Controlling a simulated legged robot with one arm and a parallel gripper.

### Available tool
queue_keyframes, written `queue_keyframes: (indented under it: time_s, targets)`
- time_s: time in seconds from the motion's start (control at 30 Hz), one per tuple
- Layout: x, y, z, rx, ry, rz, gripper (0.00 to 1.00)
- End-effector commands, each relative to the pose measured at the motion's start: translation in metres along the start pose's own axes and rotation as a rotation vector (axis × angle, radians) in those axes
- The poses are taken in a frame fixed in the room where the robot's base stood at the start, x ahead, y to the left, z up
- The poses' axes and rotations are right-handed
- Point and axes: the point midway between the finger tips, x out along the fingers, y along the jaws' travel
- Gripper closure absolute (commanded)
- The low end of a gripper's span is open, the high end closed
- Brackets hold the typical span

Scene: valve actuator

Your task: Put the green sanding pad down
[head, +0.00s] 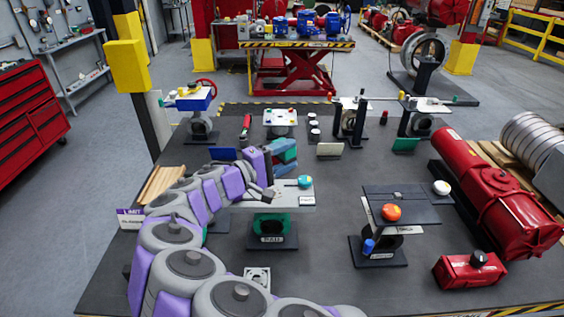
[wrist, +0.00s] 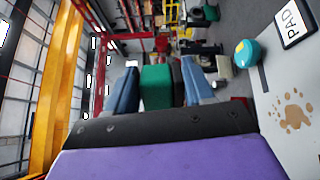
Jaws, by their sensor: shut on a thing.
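The green sanding pad (wrist: 157,87) is a green block between the two blue fingers of my gripper (wrist: 160,90) in the wrist view. The fingers press on it from both sides. In the head view my gripper (head: 284,155) is at the end of my purple and grey arm, with a bit of the green pad (head: 286,156) showing between the fingers. It is held in the air above and behind a grey plate (head: 296,200) on a stand. That plate also shows at the right of the wrist view (wrist: 285,85), with a "PAD" label (wrist: 294,22) and a brown paw-shaped mark.
A teal knob (head: 305,182) sits on the grey plate, close to my gripper. A dark plate with an orange knob (head: 391,212) stands to the right. Red actuators (head: 500,200) lie at the right. More stands with plates (head: 281,117) are farther back on the dark table.

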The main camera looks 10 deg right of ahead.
Motion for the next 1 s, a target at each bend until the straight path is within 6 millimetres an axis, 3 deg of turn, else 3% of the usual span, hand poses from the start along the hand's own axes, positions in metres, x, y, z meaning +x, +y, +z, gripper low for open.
queue_keyframes:
  time_s: [0.27,0.7,1.0]
  targets:
    - [0.0,-0.005,-0.001,0.0,0.0,0.0,0.76]
    - [0.0,-0.068,-0.009,-0.001,0.0,0.0,0.76]
    - [0.0,-0.087,-0.011,0.001,0.0,0.001,0.76]
